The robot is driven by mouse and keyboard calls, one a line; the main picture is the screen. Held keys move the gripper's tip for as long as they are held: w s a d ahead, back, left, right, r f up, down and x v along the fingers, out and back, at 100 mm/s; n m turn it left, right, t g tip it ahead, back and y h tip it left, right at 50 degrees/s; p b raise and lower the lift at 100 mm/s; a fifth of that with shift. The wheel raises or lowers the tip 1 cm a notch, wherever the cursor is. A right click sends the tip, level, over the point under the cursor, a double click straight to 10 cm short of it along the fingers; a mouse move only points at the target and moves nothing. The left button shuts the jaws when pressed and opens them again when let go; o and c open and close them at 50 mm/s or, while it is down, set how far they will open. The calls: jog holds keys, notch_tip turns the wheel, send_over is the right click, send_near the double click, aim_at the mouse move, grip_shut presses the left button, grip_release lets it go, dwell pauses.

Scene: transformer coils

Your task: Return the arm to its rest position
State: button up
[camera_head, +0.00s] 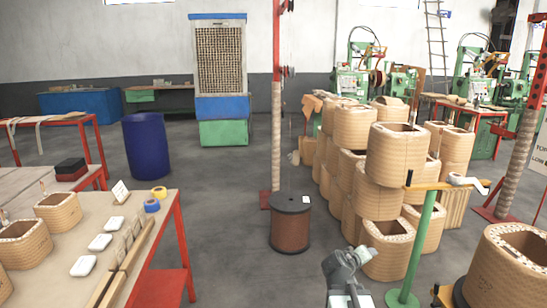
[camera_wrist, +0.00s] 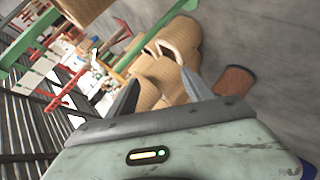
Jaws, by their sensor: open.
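My gripper (camera_wrist: 160,76) is open and empty in the wrist view. Its two dark fingers are spread apart, with stacked tan coils (camera_wrist: 172,62) showing beyond them. In the head view my arm's grey end (camera_head: 347,266) is low in the middle, over the floor and left of a green post (camera_head: 420,245). The fingertips cannot be made out there.
Stacked wrapped coils (camera_head: 395,155) stand to the right. A dark-topped brown spool (camera_head: 291,226) stands on the floor ahead. A worktable (camera_head: 150,215) with coils and tape is at left. A blue barrel (camera_head: 147,147) stands farther back. The middle floor (camera_head: 225,235) is clear.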

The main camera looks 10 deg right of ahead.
jog(key=s+a+f+g+y, duration=0.15)
jog(key=a+f, duration=0.25)
jog(key=a, duration=0.5)
jog(key=s+a+f+g+y, duration=0.1)
jog(key=a+f+y, duration=0.25)
jog(key=a, duration=0.55)
jog(key=s+a+f+m+g+y, duration=0.1)
jog(key=s+a+f+g+y, duration=0.35)
jog(key=s+a, duration=0.35)
notch_tip(320, 180, up, 16)
jog(key=s+p, duration=0.1)
jog(key=p, duration=1.5)
jog(key=shift+s+a+r+p, duration=0.15)
jog(key=shift+a+r+p, duration=0.15)
jog(key=shift+a, duration=0.15)
